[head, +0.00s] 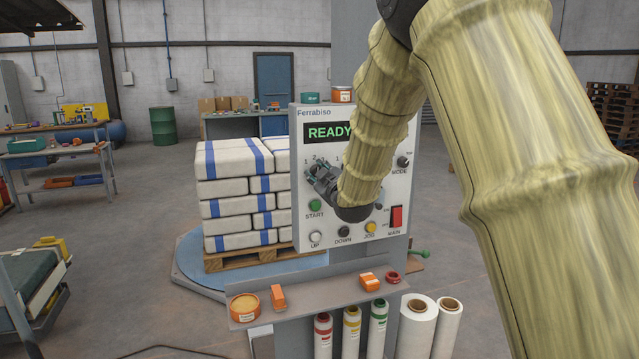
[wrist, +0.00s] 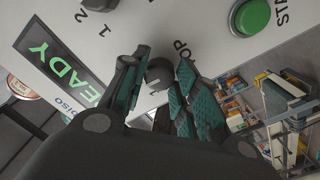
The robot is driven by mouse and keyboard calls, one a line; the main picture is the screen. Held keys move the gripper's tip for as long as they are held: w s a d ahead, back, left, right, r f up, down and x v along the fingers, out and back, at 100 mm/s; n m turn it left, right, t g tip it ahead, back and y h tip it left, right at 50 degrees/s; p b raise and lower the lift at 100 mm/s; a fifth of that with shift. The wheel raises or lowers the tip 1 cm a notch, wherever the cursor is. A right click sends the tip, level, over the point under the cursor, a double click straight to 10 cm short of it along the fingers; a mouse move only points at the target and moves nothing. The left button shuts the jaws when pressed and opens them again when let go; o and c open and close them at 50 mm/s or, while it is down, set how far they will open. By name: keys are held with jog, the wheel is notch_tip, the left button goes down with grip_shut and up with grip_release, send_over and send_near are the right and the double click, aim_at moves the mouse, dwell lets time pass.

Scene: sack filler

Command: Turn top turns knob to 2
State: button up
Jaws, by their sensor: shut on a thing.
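The control panel (head: 352,225) faces me, with a lit READY display (head: 329,132). My gripper (head: 319,178) is at the panel's upper left, under the display and above the green START button (head: 315,205). In the wrist view its teal-padded fingers (wrist: 160,84) are on both sides of a dark grey knob (wrist: 159,71) and shut on it. In the head view the knob is hidden.
My arm covers the panel's middle. The MODE knob (head: 403,162), red MAIN switch (head: 396,216) and UP, DOWN and JOG (head: 370,227) buttons are on the same panel. A shelf (head: 300,308) with small items juts out below. Stacked sacks (head: 222,208) stand behind, at left.

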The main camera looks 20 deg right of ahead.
jog(key=shift+n+b, duration=0.3)
jog(key=shift+n, duration=0.2)
jog(key=o, duration=1)
jog(key=s, duration=1.2)
jog(key=shift+d, duration=0.25)
